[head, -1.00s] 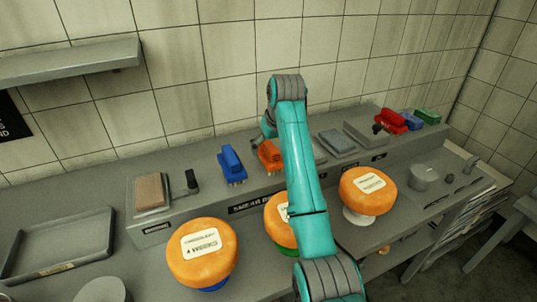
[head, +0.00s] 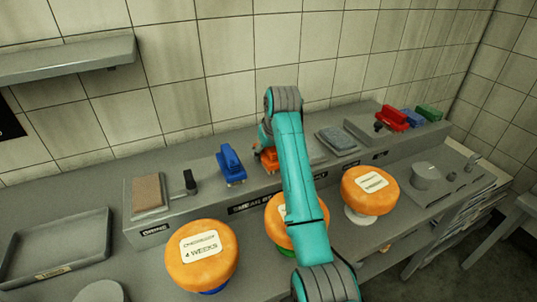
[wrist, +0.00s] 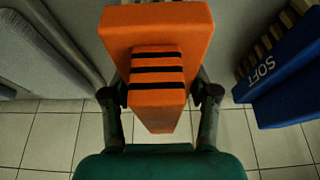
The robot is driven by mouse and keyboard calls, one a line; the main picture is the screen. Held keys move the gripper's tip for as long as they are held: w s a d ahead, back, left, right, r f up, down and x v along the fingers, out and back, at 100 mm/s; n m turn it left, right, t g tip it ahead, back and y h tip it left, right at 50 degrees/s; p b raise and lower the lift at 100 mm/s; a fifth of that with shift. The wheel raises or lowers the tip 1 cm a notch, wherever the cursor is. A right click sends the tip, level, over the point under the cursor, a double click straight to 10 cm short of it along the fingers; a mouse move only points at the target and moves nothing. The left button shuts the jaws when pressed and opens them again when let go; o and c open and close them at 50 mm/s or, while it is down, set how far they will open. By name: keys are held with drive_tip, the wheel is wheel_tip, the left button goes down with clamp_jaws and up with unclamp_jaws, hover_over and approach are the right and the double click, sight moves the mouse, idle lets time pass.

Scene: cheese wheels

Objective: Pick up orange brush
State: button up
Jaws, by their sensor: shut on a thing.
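The orange brush (wrist: 158,40) fills the middle of the wrist view, with dark grooves across its raised grip. My gripper (wrist: 160,92) has one finger on each side of it and is shut on it. In the head view the orange brush (head: 269,158) shows only in part, on or just above the raised grey ledge, behind my teal arm. My gripper is mostly hidden there by the arm. I cannot tell whether the brush touches the ledge.
A blue brush (head: 231,164) marked SOFT stands close to the left of the orange one. Three orange cheese wheels, one of them at the left (head: 201,255), stand in front of the ledge. A grey tray (head: 60,212) lies far left. Red (head: 391,118), blue and green items sit at the right end.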

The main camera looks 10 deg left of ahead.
drive_tip(key=shift+r, duration=0.1)
wheel_tip(320, 180, up, 10)
drive_tip(key=shift+f, duration=0.1)
idle(0.3)
drive_tip(key=o, duration=0.4)
drive_tip(key=shift+c, duration=0.5)
